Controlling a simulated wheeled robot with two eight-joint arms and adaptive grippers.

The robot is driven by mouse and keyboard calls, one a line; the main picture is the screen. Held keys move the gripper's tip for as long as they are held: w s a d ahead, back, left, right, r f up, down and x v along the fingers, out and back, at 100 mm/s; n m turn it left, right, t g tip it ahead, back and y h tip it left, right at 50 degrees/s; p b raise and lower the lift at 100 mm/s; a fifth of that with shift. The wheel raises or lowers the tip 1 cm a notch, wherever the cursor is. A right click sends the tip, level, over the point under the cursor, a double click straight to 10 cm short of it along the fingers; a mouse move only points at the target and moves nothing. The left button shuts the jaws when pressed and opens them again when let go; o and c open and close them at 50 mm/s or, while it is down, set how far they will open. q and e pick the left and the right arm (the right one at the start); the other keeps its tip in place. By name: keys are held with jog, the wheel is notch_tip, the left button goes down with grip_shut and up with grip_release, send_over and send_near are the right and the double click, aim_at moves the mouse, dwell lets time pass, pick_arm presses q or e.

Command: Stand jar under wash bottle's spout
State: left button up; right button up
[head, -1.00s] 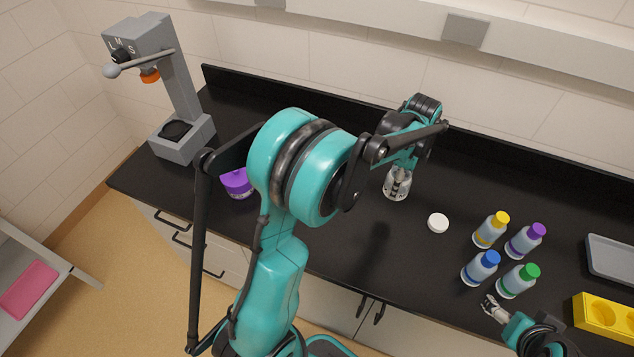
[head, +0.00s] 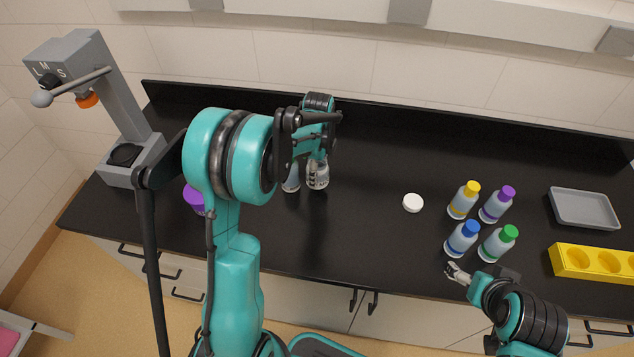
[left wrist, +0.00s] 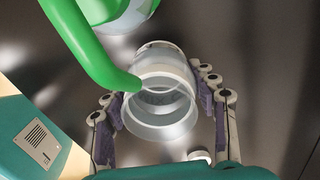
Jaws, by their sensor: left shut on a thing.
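The clear glass jar (head: 318,174) stands or hovers at the black counter; I cannot tell if it touches. It also shows in the left wrist view (left wrist: 163,122), mouth toward the camera. My left gripper (left wrist: 160,92) is shut around it, a finger on each side. The wash bottle (head: 291,182), mostly hidden behind my left arm in the head view, is just left of the jar. Its green spout (left wrist: 95,55) reaches across the left wrist view, and its tip overlaps the jar's upper-left rim there. My right gripper (head: 457,273) is near the front bottles; its jaw opening is unclear.
A white lid (head: 413,203) lies right of the jar. Several capped bottles (head: 463,201), a grey tray (head: 584,208) and a yellow rack (head: 595,264) are farther right. A grey machine (head: 125,160) and a purple item (head: 194,199) are left. The counter between jar and lid is clear.

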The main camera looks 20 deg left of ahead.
pick_arm(q)
jog(key=shift+a+f+b, duration=0.1)
jog(key=shift+f+b, duration=0.45)
jog(key=shift+f, duration=1.55)
jog(key=shift+f, duration=0.2)
jog(key=o, duration=1.2)
jog(key=shift+c, duration=0.2)
jog(key=shift+r, duration=0.1)
